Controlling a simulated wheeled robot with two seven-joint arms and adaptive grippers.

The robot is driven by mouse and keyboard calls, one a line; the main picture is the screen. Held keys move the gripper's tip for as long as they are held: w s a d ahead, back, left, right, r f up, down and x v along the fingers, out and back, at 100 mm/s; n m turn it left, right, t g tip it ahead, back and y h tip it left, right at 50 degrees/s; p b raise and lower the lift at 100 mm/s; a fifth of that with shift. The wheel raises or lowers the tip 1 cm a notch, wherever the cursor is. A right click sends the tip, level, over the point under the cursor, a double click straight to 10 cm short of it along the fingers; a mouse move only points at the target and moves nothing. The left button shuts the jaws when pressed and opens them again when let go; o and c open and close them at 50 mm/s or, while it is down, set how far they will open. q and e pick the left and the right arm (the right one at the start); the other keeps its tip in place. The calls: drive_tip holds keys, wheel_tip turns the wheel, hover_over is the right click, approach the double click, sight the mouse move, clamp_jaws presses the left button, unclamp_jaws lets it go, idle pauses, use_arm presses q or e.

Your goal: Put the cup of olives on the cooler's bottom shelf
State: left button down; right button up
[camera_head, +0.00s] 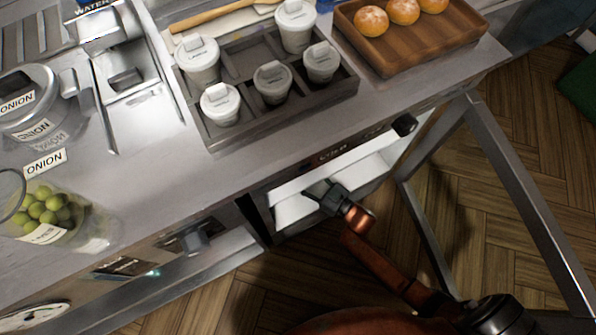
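The cup of olives (45,232) is a clear container with green olives and a white label. It stands on the counter at the left edge of the head view, partly cut off. A white-lined opening (290,208) under the counter's front edge, near the middle, looks like the cooler. Its shelves are hidden from this angle. My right gripper (322,192), dark, is at this opening, with its arm coming up from the lower right. It is far from the olives, and its fingers are too small to read. My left gripper is out of view.
A jar labelled ONION (32,118) stands behind the olives. A dark caddy (240,134) holds several lidded white cups. A wooden tray (440,50) of buns is at the back right.

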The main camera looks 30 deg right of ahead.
idle(0.3)
drive_tip(key=shift+f, duration=0.2)
drive_tip(key=o, duration=1)
drive_tip(key=shift+c, duration=0.2)
drive_tip(key=shift+s+d+r, duration=0.1)
drive_tip(key=shift+r, duration=0.05)
drive_tip(key=p+v, duration=0.4)
drive_tip(key=v, duration=0.7)
drive_tip(key=shift+p, duration=0.3)
drive_tip(key=shift+s+d, duration=0.15)
drive_tip(key=shift+s, duration=0.2)
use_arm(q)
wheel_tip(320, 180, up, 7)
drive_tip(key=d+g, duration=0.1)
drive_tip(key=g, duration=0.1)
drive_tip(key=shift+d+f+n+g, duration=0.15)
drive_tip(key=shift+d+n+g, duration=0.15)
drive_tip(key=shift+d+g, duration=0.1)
